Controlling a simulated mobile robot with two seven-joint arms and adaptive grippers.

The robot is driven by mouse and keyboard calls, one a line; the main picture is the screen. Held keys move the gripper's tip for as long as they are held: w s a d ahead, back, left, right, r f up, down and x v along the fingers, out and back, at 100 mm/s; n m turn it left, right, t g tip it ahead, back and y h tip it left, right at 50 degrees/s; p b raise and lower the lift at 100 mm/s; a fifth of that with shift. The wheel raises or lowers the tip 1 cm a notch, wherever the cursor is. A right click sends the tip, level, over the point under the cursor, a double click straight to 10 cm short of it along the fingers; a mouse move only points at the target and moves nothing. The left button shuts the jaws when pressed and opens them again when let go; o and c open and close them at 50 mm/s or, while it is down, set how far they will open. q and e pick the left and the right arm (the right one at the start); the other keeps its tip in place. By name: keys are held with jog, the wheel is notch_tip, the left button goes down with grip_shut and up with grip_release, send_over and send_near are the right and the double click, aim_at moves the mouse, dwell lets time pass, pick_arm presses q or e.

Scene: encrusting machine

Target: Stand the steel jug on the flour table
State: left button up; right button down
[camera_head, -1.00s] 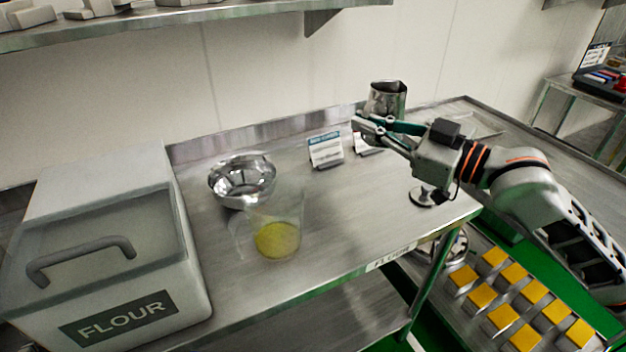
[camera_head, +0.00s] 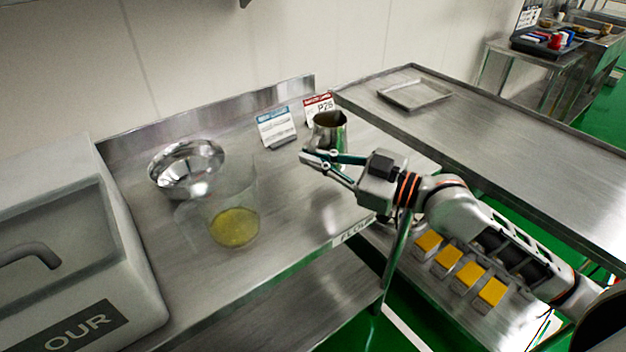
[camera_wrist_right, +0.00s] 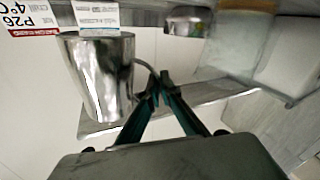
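The steel jug (camera_head: 328,128) is upright above or on the right part of the flour table (camera_head: 300,207); I cannot tell whether its base touches the top. In the right wrist view the jug (camera_wrist_right: 100,75) fills the upper left, with its handle at the fingertips. My right gripper (camera_head: 316,160) is at the jug's near side, its fingers closed together on the handle; the fingertips also show in the wrist view (camera_wrist_right: 158,88). My left gripper is not in view.
A steel bowl (camera_head: 187,168) and a clear jug with yellow contents (camera_head: 236,226) stand on the table's left part. The flour bin (camera_head: 75,240) is at far left. Two sign cards, blue (camera_head: 276,128) and red (camera_head: 318,106), stand behind the jug. Yellow blocks (camera_head: 459,276) lie lower right.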

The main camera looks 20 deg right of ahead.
notch_tip(320, 180, down, 5)
jog(key=shift+f+b, duration=0.2)
jog(key=shift+b, duration=0.75)
jog(key=c, duration=2.7)
grip_release()
jog(key=shift+f, duration=0.25)
jog(key=shift+c, duration=0.2)
jog(key=o, duration=0.5)
jog(key=shift+c, duration=0.2)
jog(key=shift+r, duration=0.1)
